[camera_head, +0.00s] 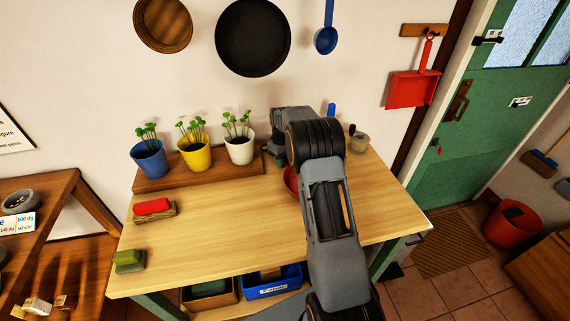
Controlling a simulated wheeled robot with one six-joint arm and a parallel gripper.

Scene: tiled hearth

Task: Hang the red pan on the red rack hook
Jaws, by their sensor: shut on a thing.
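A red rounded thing, which looks like the red pan (290,182), shows at the left edge of my arm over the table. Most of it is hidden behind the arm, so I cannot tell whether it touches the table. My gripper (277,143) is at the far end of the arm, near the back of the table. It is shut on the red pan, but its fingertips and the grip are mostly hidden. A wooden rack (424,30) on the wall at right has a red dustpan (412,89) below it. I cannot make out a red hook.
Blue (149,158), yellow (195,152) and white (240,150) plant pots stand on the back of the table (215,220). A black pan (253,38), a basket (163,24) and a blue ladle (326,40) hang above. The table's front middle is clear.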

